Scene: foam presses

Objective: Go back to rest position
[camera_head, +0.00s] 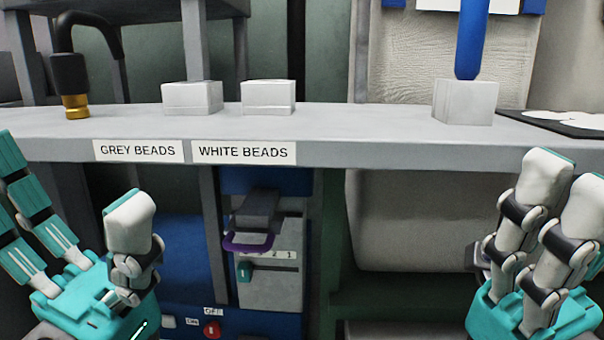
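My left gripper (70,190) is at the lower left, in front of the shelf. Its teal fingers stand upright, apart from the single white-padded finger on its right, and nothing is between them. My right gripper (562,200) is at the lower right, with two white-padded fingers pointing up. Their pads are bare and touch nothing; its other finger is not clearly seen. Both grippers are near the lower corners, below or at the level of the shelf's front edge.
A grey shelf (340,150) crosses the view, labelled GREY BEADS and WHITE BEADS. It bears white blocks (192,98), a brass-tipped hose nozzle (76,105) and a dark tray (555,123). Below is a blue control panel (262,182) with a purple-handled lever (248,240) and red button (212,330).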

